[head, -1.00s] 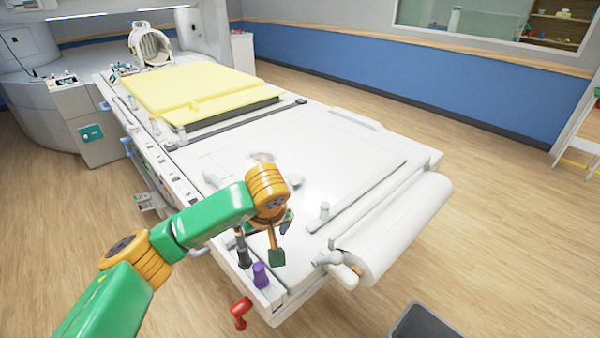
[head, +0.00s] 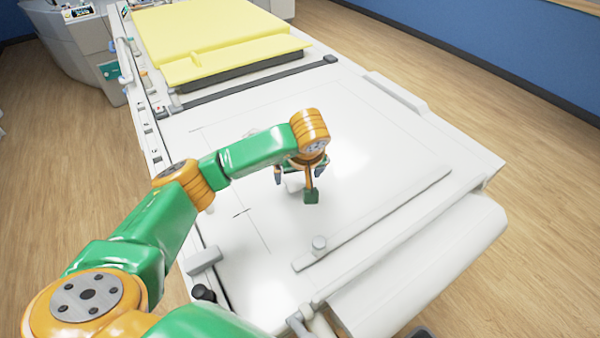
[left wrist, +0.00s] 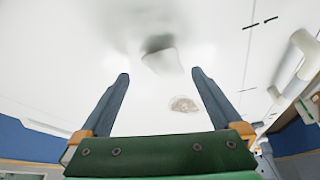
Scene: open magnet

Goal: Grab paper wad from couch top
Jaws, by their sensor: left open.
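The couch top (head: 390,140) is a white glossy slab. A small white piece (head: 293,184), perhaps the paper wad, lies on it under my left gripper (head: 298,174). In the left wrist view a white, blunt-ended piece (left wrist: 163,60) with a grey shadow lies just beyond and between the fingertips of the left gripper (left wrist: 160,73). I cannot tell for sure which is the wad. The left gripper is open and empty. The right gripper is out of view.
A yellow pad (head: 215,45) covers the far part of the couch. The couch's right side is clear. A blue wall (head: 500,50) stands beyond the floor.

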